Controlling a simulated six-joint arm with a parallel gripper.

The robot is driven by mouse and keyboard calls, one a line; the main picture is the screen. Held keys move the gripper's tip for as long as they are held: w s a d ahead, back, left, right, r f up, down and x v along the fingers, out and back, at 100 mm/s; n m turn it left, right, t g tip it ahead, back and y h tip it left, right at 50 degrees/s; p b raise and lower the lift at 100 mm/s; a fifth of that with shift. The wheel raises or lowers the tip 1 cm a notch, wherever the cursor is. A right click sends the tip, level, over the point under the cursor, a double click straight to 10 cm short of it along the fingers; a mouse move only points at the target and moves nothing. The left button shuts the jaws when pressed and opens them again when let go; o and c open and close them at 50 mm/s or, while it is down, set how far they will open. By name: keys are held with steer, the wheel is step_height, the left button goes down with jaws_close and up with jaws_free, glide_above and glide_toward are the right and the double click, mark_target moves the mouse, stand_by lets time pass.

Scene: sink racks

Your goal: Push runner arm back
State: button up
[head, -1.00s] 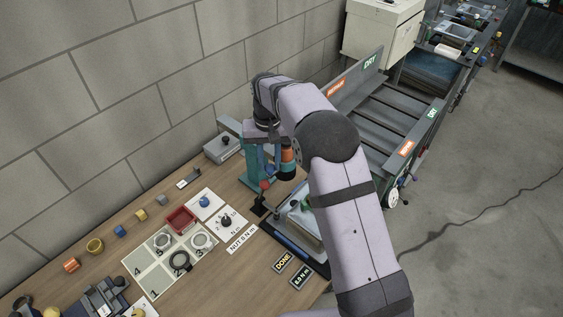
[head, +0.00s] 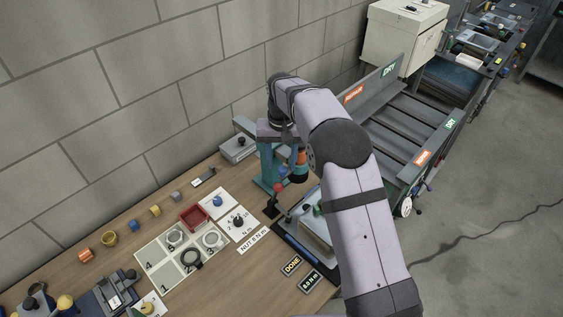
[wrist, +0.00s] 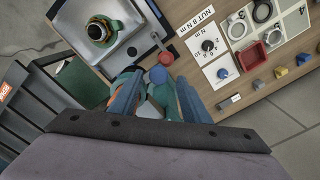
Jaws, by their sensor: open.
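A teal runner stand (head: 267,166) rises from the bench near the wall, and the orange-and-black runner (head: 301,166) hangs at its right. My gripper (wrist: 160,80) is open, with its two blue fingers pointing at the stand. A blue ball knob (wrist: 158,75) shows between the fingertips; I cannot tell whether they touch it. A red ball (wrist: 166,58) on a lever is just beyond. Part of the runner's orange body shows beside the left finger. My arm hides part of the stand in the head view.
A steel sink (wrist: 108,30) with a drain fitting sits close to the runner. A white tray (head: 155,255) with rings, a red bin (head: 194,217) and a dial card (head: 238,222) lie left on the bench. A grey rack (head: 405,125) stands at the right.

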steer(key=shift+r+b, duration=1.1)
steer(key=shift+r, duration=2.35)
steer(key=s+d+f, duration=0.3)
steer(key=s+d, duration=0.2)
steer(key=s, duration=0.5)
steer(key=s+d+f+b, duration=0.1)
steer(key=s+d+f, duration=0.3)
steer(key=s, duration=0.6)
steer(key=s+d+f+b, duration=0.1)
steer(key=s+d+f, duration=0.3)
steer(key=s, duration=0.6)
steer(key=shift+s+d, duration=0.15)
steer(key=shift+d, duration=0.65)
